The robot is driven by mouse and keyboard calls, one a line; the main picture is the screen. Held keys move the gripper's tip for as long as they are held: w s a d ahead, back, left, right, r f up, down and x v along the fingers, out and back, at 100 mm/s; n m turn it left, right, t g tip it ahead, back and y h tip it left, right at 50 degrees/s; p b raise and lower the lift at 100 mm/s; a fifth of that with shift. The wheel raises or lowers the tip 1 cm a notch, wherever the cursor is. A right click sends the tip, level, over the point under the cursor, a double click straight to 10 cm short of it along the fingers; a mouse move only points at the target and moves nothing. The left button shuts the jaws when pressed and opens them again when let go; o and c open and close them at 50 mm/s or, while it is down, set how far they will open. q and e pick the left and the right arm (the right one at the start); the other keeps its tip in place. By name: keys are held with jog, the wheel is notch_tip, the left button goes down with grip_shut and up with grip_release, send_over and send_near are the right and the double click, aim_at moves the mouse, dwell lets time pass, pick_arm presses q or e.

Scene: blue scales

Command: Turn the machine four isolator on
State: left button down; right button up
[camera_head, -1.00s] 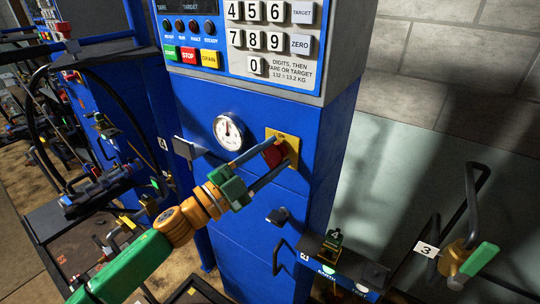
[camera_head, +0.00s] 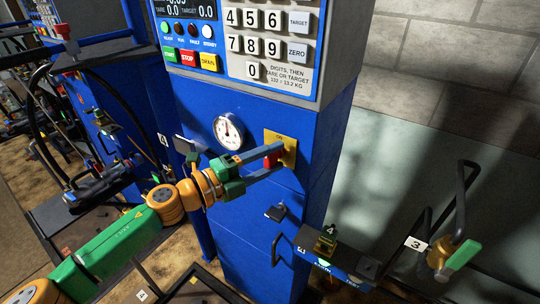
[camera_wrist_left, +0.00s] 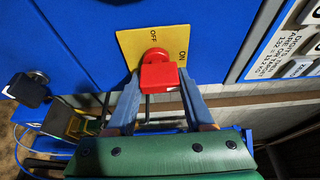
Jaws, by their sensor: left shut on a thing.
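The isolator is a red handle (camera_head: 271,161) on a yellow plate (camera_head: 288,150) marked ON and OFF, on the front of the blue machine (camera_head: 245,200). In the left wrist view, the red handle (camera_wrist_left: 159,75) sits between my fingers, with the yellow plate (camera_wrist_left: 130,45) behind it. My left gripper (camera_head: 272,162) is shut on the red handle; it also shows in the left wrist view (camera_wrist_left: 160,88). The fingers partly hide the handle in the head view. The machine's display (camera_head: 190,10) shows figures and the small lamps below are lit. My right gripper is not in view.
A round gauge (camera_head: 228,132) is left of the isolator, and a keypad (camera_head: 268,45) is above. A shelf with a tag 4 (camera_head: 330,229) and a green-handled valve by tag 3 (camera_head: 462,255) stand at the lower right.

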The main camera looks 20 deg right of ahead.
aim_at(265, 160)
pick_arm(q)
jog(key=shift+r, duration=0.2)
dwell(0.3)
jog(key=c, duration=0.6)
grip_release()
jog(key=o, duration=0.3)
jog(key=shift+w, duration=0.1)
jog(key=shift+d+f, duration=0.15)
jog(key=b+v, duration=0.2)
jog(key=v, duration=0.4)
jog(key=shift+a+f, duration=0.1)
jog(key=shift+a, duration=0.55)
jog(key=shift+d, duration=0.15)
